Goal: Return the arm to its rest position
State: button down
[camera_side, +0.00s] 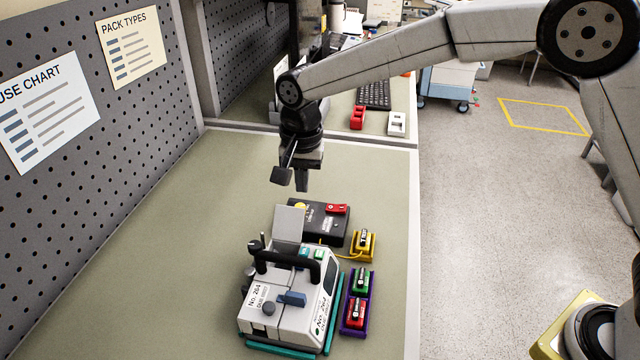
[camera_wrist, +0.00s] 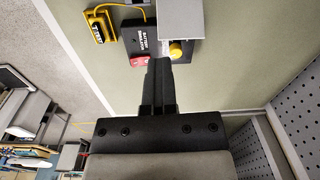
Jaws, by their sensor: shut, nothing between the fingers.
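My gripper (camera_side: 302,180) is shut and empty, pointing down in the air above the green bench top. In the wrist view its fingers (camera_wrist: 159,68) are pressed together, with the black box behind their tips. The grey-white infusion pump (camera_side: 285,300) stands on a teal base on the bench, in front of and below the gripper. Its black handle (camera_side: 285,262) and a raised grey flap (camera_side: 289,224) are on top. The black box (camera_side: 325,226) behind the pump bears a red switch piece (camera_side: 337,208) and a yellow knob (camera_wrist: 181,50).
A yellow holder (camera_side: 364,244) is right of the black box; a purple tray (camera_side: 356,303) with green and red pieces is right of the pump. A pegboard wall (camera_side: 90,130) bounds the left. The bench left of the pump is clear. A keyboard (camera_side: 374,94) lies farther back.

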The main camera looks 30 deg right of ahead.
jog(key=s+d+f+n+t, duration=0.1)
jog(key=s+d+n, duration=0.3)
jog(key=s+d, duration=0.6)
jog(key=s+d+f+n+t, duration=0.1)
jog(key=s+d+f+n, duration=0.3)
jog(key=s+d, duration=0.6)
jog(key=shift+s+d+f, duration=0.15)
jog(key=shift+s+d, duration=0.05)
jog(key=shift+d, duration=0.05)
jog(key=c, duration=1)
grip_release()
jog(key=shift+w, duration=0.1)
jog(key=shift+o, duration=0.2)
jog(key=w+a+m+g, duration=0.1)
jog(key=w+a+m, duration=0.3)
jog(key=w, duration=0.3)
jog(key=w+a+m+g, duration=0.1)
jog(key=w+a+m, duration=0.4)
jog(key=w, duration=0.3)
jog(key=shift+r, duration=0.2)
jog(key=shift+f, duration=0.1)
